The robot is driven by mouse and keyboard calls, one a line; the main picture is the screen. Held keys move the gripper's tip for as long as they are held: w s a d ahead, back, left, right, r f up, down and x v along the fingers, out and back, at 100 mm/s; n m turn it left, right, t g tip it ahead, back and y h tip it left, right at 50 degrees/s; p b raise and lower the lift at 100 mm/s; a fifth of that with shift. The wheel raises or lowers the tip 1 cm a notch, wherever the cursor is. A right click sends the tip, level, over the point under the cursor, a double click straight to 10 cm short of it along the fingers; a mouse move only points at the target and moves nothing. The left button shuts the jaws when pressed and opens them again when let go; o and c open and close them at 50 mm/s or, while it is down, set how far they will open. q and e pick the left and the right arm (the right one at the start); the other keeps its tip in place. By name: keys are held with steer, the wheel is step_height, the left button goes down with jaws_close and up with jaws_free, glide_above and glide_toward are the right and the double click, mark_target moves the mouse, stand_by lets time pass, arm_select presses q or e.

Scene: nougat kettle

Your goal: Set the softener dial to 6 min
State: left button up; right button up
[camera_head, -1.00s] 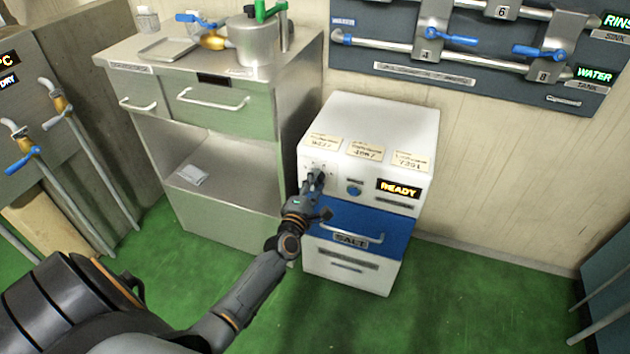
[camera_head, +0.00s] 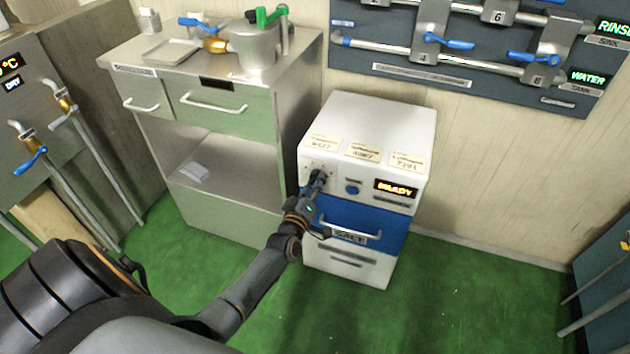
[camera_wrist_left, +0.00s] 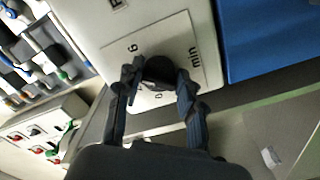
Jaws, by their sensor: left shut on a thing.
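The softener (camera_head: 372,122) is a white cabinet with a blue drawer marked SALT and a lit READY display (camera_head: 396,189). Its dial sits at the upper left of the front. In the left wrist view the dial (camera_wrist_left: 160,70) is a dark round knob on a white plate, with "6", "0" and "min" readable around it. My left gripper (camera_head: 318,178) is at the dial; in the left wrist view its two fingers (camera_wrist_left: 158,84) are closed on either side of the knob. The fingers hide part of the plate, and the pointer cannot be made out. My right gripper is not in view.
A blue button (camera_head: 352,187) sits right of the dial. A steel cabinet (camera_head: 215,170) with a kettle (camera_head: 253,45) stands close on the left. The green floor to the right is clear.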

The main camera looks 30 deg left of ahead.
arm_select(q)
steer(key=shift+f+m+p, duration=0.15)
steer(key=shift+m+p, duration=0.65)
steer(key=shift+m, duration=2.1)
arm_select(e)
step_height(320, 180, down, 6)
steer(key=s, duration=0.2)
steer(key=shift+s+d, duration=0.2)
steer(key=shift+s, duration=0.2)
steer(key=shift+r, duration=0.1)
arm_select(q)
steer(key=o, duration=1.2)
steer(key=shift+a, duration=0.1)
steer(key=shift+s, duration=0.1)
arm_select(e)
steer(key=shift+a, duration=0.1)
arm_select(q)
steer(key=v, duration=1.2)
